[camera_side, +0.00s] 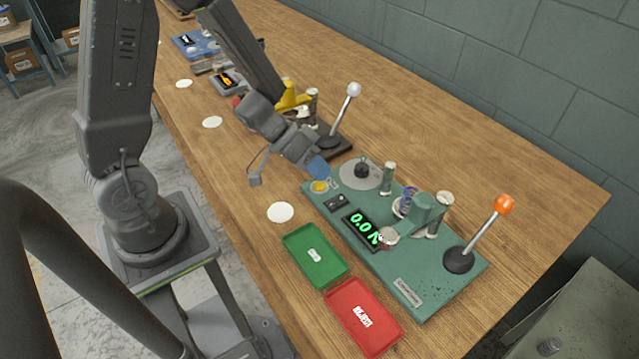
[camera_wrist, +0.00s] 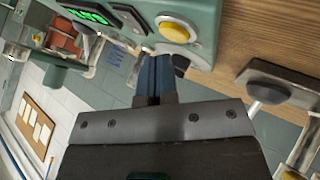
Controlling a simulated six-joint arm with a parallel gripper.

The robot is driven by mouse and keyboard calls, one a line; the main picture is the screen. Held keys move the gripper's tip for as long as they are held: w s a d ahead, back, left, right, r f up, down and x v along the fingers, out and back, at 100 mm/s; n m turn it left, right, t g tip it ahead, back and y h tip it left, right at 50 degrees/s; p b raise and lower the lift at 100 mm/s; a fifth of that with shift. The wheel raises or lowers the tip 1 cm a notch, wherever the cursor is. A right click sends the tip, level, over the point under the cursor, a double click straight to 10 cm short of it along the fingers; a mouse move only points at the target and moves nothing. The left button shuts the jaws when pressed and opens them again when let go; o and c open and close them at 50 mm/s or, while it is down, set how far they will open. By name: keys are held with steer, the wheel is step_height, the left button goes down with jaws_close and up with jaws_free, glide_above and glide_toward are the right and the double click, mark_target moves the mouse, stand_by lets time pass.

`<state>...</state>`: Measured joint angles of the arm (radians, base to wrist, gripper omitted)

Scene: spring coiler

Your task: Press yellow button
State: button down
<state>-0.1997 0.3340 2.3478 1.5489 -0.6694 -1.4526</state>
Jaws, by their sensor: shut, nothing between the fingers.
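The yellow button (camera_side: 319,186) sits in a pale round mount at the far left corner of the green coiler machine (camera_side: 420,297). In the wrist view the yellow button (camera_wrist: 174,32) is just beyond and slightly right of my fingertips. My gripper (camera_side: 319,168) is shut and empty, with its blue fingertips together, close to the button. In the wrist view the blue fingers of my gripper (camera_wrist: 154,68) also show closed. I see a gap to the button, but cannot tell its exact size.
A display (camera_side: 361,229) reads 0.0 V. An orange-knobbed lever (camera_side: 503,205) and a white-knobbed lever (camera_side: 353,90) stand up nearby. A green tray (camera_side: 315,255) and a red tray (camera_side: 363,318) lie in front.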

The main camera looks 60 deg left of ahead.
mark_target(319, 183)
steer(key=shift+f, duration=0.3)
steer(key=shift+f, duration=0.4)
stand_by(0.6)
steer(key=shift+r, duration=0.8)
steer(key=shift+r, duration=0.1)
steer(key=shift+r, duration=2.45)
